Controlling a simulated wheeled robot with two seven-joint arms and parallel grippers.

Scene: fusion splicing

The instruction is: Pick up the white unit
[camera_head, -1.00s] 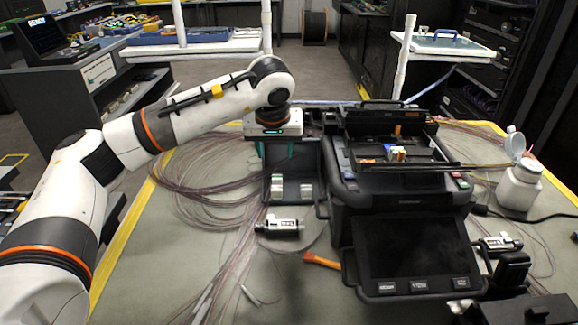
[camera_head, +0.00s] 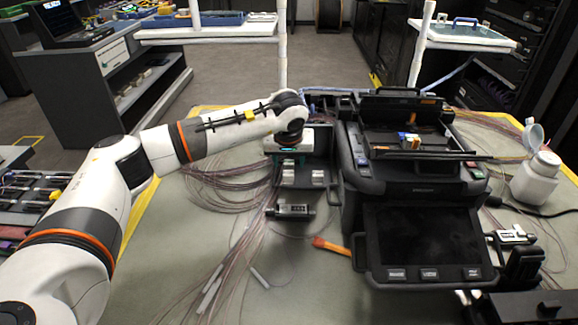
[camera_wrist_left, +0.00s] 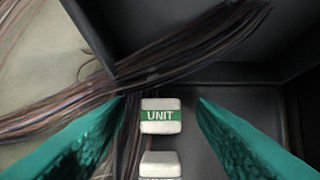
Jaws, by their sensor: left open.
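A white unit (camera_wrist_left: 161,116) with a green band marked UNIT lies in a dark tray (camera_wrist_left: 210,105) in the left wrist view. A second white block (camera_wrist_left: 160,165) is partly cut off at the lower edge. In the head view, small white blocks (camera_head: 288,177) (camera_head: 318,176) sit in the dark tray (camera_head: 310,199), left of the black machine. My left gripper (camera_wrist_left: 162,100) is open, its teal fingers on either side of the unit with gaps between. In the head view, it is above the tray's back part, its fingertips hard to make out. My right gripper is not clearly seen.
The black splicing machine (camera_head: 425,240) with a screen stands close to the tray's right. A black device (camera_head: 290,211) lies in front of the tray, with an orange-handled tool (camera_head: 331,245) nearby. Loose fibres spread left. A white bottle (camera_head: 534,180) stands at right.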

